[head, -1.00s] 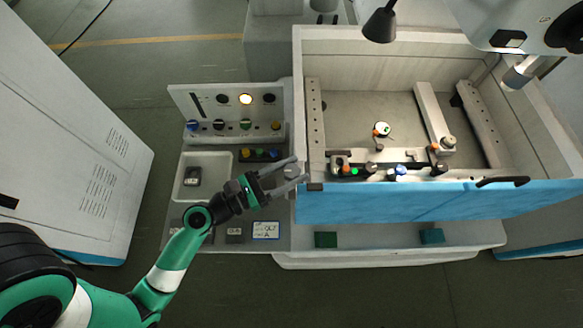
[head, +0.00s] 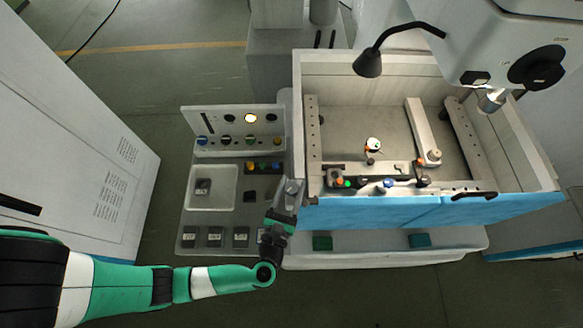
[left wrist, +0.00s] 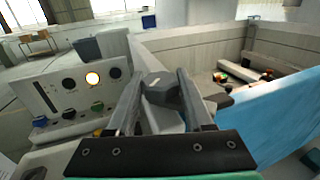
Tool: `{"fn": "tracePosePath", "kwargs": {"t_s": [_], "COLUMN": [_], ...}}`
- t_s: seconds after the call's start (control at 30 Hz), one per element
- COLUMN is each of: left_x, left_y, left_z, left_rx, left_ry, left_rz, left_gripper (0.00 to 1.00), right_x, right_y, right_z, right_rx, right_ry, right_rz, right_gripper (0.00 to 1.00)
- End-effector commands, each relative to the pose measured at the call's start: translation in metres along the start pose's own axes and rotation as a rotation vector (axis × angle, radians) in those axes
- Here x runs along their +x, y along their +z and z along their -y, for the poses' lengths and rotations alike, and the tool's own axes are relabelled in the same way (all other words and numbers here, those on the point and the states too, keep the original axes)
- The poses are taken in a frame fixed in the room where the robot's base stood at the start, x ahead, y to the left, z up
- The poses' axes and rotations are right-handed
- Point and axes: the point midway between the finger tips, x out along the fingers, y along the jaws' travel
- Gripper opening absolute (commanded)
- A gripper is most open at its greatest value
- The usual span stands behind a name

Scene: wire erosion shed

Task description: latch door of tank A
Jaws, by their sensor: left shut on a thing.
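The tank (head: 430,60) is a pale open box with a blue front door (head: 380,211). The door stands level along the tank's front in the head view and along the right in the left wrist view (left wrist: 262,125). A grey faceted latch knob (left wrist: 160,88) sits at the tank's left front corner, at the door's left end. My left gripper (head: 288,195) is at that corner, with its fingers (left wrist: 158,92) shut on the knob, one on each side. In the head view the gripper partly hides the knob. My right gripper is not in view.
Left of the tank is a control panel (head: 240,111) with a lit lamp and several knobs, and a white tray (head: 212,203). Several dark blocks lie on the shelf below. A black lamp (head: 368,63) hangs over the tank. A fixture with coloured parts is inside it.

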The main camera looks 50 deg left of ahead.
Motion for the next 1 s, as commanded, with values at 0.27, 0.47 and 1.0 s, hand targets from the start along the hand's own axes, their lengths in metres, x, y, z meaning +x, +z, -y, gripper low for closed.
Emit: {"fn": "tracePosePath", "kwargs": {"t_s": [0.27, 0.47, 1.0], "left_x": [0.001, 0.001, 0.0], "left_y": [-0.005, -0.003, 0.002], "left_z": [0.003, 0.002, -0.001], "left_rx": [-0.008, -0.007, -0.003], "left_ry": [0.233, 0.354, 0.452], "left_rz": [0.007, 0.006, 0.002], "left_gripper": [0.0, 0.0, 0.0], "right_x": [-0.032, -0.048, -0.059], "right_y": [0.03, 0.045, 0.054], "right_z": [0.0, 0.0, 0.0], "right_rx": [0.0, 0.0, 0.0], "right_ry": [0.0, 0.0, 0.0], "right_rz": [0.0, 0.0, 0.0], "right_gripper": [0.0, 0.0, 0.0]}}
